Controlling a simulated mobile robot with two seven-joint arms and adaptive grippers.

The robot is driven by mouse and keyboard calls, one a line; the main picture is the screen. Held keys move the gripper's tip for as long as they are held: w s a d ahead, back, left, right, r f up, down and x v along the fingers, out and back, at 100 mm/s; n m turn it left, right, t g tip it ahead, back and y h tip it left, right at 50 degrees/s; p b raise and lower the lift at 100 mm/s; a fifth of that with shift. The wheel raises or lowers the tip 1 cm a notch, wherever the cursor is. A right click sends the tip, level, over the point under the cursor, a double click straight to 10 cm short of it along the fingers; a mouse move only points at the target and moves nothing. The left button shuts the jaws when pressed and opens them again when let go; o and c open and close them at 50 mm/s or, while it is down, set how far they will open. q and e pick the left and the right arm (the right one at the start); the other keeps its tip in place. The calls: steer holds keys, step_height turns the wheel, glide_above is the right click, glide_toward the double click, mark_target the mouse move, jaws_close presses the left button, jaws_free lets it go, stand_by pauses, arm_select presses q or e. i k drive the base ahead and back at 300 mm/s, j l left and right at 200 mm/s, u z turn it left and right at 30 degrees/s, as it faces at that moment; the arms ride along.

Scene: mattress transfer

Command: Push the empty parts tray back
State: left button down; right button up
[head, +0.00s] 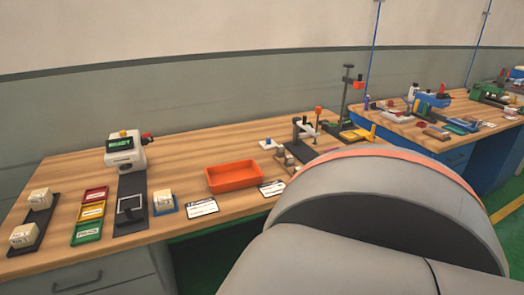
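The empty parts tray is an orange, shallow rectangular bin (234,187) on the wooden workbench (185,160). It sits in the middle of the bench, with two white label cards in front of it. Its inside looks bare. A large grey part of my own arm with an orange band fills the lower right of the view and covers the bench's right front part. Neither of my grippers shows, and nothing of mine is seen touching the tray.
A white device with a green screen (125,150) stands left of the tray. Red, yellow and green trays (92,211) and cream blocks (24,236) lie further left. A small fixture (303,130) stands to the right. The bench behind the orange tray is clear.

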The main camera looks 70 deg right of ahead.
mark_target(233, 176)
steer(key=z, duration=1.9)
